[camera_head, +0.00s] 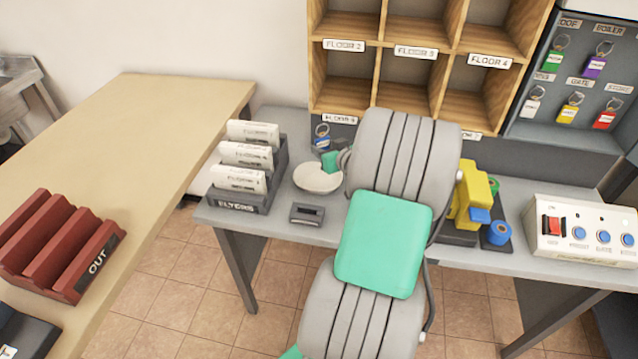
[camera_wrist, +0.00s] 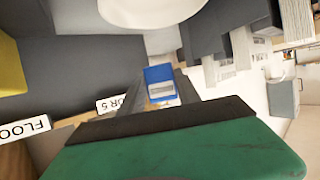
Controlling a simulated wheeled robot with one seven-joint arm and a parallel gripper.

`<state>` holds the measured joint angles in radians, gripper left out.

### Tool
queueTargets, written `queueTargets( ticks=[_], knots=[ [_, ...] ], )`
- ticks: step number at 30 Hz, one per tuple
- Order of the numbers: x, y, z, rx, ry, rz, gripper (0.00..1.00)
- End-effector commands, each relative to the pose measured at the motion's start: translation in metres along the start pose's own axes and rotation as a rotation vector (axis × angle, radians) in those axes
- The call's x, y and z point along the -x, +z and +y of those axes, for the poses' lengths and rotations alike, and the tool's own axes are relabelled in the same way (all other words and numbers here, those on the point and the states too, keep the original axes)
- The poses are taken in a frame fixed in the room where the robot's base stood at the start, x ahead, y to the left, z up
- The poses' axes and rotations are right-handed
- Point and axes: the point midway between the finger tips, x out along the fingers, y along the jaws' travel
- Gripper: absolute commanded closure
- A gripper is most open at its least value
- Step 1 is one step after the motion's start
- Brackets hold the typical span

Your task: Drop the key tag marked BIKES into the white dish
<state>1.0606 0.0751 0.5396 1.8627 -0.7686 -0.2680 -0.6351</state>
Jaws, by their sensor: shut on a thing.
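My gripper (camera_head: 330,158) is shut on a blue key tag (camera_head: 321,143) with a metal ring, just above and behind the white dish (camera_head: 318,181). The wrist view shows the blue tag (camera_wrist: 158,75) between the dark fingers, its writing too small to read. The white dish (camera_wrist: 150,10) is cut off at the top of that view, apart from the tag. In the head view the dish sits on the grey desk and looks empty where it shows. My arm hides part of the desk to its right.
A flyers rack (camera_head: 240,178) stands left of the dish and a small dark block (camera_head: 307,213) in front. Wooden pigeonholes (camera_head: 405,70) rise behind. The key board (camera_head: 575,80) holds several coloured tags. A yellow device (camera_head: 470,195) and switch box (camera_head: 585,230) stand right.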

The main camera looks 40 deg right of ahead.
Motion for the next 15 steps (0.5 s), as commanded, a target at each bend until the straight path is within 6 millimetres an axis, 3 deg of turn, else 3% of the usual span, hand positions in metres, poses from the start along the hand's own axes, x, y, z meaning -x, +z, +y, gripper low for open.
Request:
queueTargets(
  ticks=[7, 15],
  knots=[
    [-0.015, 0.036, -0.001, -0.002, -0.002, -0.001, 0.99],
    [-0.017, 0.041, -0.001, -0.001, -0.001, 0.001, 0.99]
  ],
)
